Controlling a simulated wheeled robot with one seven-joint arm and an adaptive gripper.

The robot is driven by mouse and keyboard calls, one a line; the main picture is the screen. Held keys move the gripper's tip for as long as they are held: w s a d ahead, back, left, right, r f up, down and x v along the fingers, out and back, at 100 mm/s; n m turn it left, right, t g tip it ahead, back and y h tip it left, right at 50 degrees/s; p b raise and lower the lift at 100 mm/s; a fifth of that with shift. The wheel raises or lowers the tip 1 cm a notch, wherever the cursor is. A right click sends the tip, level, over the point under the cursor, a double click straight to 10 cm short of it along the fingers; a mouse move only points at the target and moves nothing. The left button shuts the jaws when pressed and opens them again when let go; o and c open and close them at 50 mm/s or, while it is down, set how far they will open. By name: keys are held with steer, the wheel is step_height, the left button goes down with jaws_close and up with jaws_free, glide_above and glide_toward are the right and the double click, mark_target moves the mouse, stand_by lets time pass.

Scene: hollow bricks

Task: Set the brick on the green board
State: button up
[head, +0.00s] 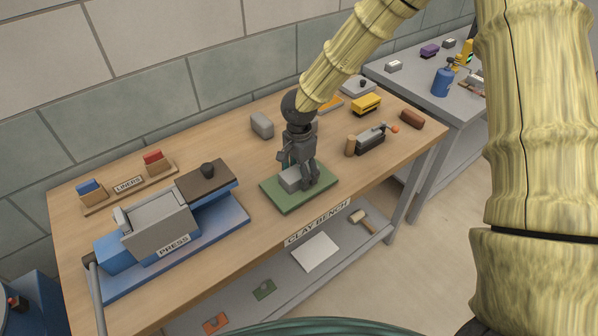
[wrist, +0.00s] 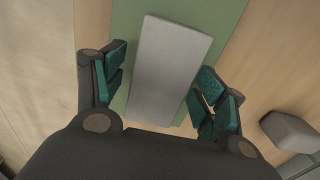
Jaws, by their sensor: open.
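A light grey brick (head: 289,180) lies flat on the green board (head: 298,203) on the wooden bench. The wrist view shows the brick (wrist: 172,65) from above, with green board (wrist: 228,20) on either side of it. My gripper (head: 299,172) is low over the board, pointing down. Its teal-padded fingers (wrist: 162,82) are open, one on each side of the brick, with visible gaps between pads and brick. The gripper hides part of the brick in the head view.
A blue and grey press (head: 160,225) stands to the left, a liner rack (head: 130,188) behind it. A grey block (head: 262,124) sits behind the board. A hand tool (head: 371,140), yellow block (head: 366,104) and reddish-brown block (head: 411,119) lie to the right. Bare bench separates these.

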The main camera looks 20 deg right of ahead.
step_height(320, 180, up, 12)
steer(key=b, duration=0.1)
steer(key=shift+b, duration=0.35)
stand_by(0.5)
